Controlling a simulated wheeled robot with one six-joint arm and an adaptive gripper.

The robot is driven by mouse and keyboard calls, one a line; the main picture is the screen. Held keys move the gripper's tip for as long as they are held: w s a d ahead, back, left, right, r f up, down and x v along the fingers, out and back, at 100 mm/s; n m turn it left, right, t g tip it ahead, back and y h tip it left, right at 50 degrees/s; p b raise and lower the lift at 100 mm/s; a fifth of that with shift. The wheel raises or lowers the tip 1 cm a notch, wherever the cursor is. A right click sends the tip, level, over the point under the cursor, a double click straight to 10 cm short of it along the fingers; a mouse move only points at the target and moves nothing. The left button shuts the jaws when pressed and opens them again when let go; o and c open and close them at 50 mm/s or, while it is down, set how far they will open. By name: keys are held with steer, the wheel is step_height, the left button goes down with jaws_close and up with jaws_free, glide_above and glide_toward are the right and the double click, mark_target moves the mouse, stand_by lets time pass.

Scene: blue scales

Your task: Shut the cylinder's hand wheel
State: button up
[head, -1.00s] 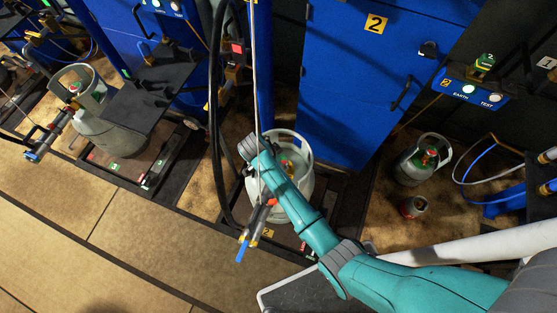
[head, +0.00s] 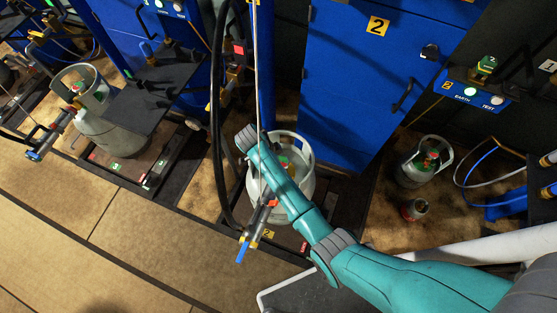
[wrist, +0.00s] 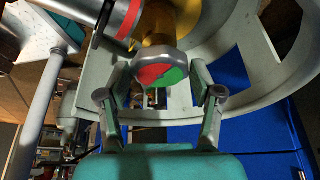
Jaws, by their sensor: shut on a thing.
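The gas cylinder (head: 307,182) is pale grey-white with an open collar and stands on the scale numbered 2 in the head view. Its hand wheel (wrist: 162,73), with a red and green face, sits on a brass valve (wrist: 158,25) in the middle of the wrist view. My gripper (wrist: 158,76) is shut on the hand wheel, one finger at each side of it. In the head view my teal arm crosses over the cylinder and hides much of its top. A grey and red filling connector (head: 261,214) with a blue handle hangs at the cylinder's front left.
The cylinder's collar (wrist: 262,98) curves close around my fingers. A black hose (head: 214,100) and a thin pole (head: 258,65) stand at the left of the cylinder. A blue cabinet (head: 350,90) is behind it. Another cylinder (head: 412,172) stands at the right. Open floor (head: 150,240) lies at the front left.

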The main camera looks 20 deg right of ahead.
steer(key=o, duration=1.1)
steer(key=shift+o, duration=0.2)
steer(key=v, duration=1.2)
steer(key=shift+s, duration=0.15)
